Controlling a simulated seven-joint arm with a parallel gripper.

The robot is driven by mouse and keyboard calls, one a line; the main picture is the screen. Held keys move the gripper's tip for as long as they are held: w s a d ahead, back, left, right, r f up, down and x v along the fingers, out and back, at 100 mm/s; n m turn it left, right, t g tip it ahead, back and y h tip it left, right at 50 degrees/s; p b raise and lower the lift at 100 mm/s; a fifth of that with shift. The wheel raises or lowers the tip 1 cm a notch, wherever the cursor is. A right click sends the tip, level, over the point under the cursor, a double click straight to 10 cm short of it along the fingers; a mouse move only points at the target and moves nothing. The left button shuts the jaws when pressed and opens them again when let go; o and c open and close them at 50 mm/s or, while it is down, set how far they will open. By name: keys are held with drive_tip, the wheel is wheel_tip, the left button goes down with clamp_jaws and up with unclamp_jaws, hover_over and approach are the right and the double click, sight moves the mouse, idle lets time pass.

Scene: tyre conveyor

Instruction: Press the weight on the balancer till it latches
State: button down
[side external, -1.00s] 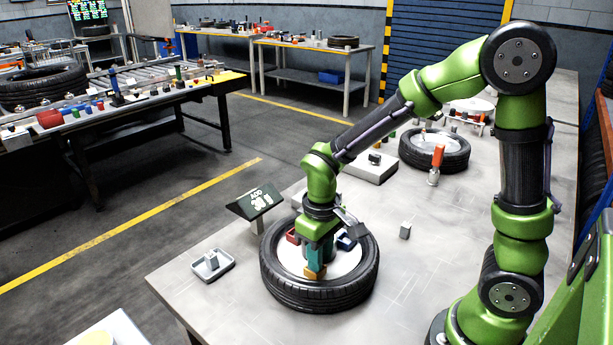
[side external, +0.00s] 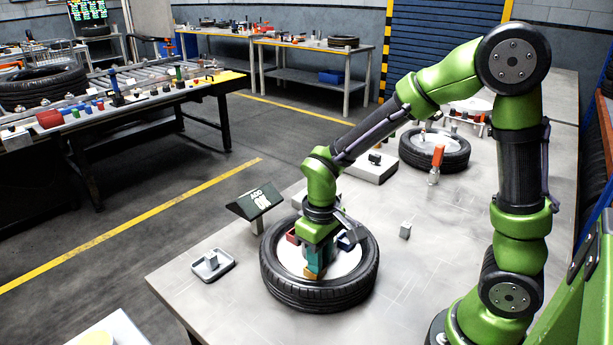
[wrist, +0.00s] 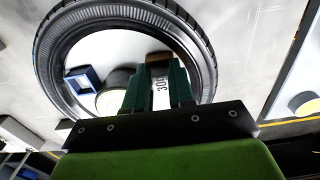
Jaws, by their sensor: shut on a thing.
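The balancer is a tyre (side external: 320,297) lying flat on the grey table, with a white disc (side external: 345,262) inside it. Red (side external: 291,236), blue (side external: 346,243) and orange-brown (side external: 314,278) pockets sit on the disc. My gripper (side external: 315,268) points down with its teal fingers at the orange-brown pocket. In the wrist view, the fingers (wrist: 158,82) are shut on a pale weight (wrist: 160,80) marked with a number starting 30. The weight's lower end and its seating in the pocket are hidden. A dark sign (side external: 255,201) beside the tyre reads ADD, with larger text below that looks like OK.
A small tray (side external: 212,265) with a grey block stands left of the tyre. Another grey block (side external: 405,231) stands to its right. A second tyre (side external: 435,150) and an orange-handled tool (side external: 436,165) are farther back.

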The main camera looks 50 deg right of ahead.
drive_tip(key=shift+f, duration=0.1)
drive_tip(key=c, duration=0.9)
unclamp_jaws()
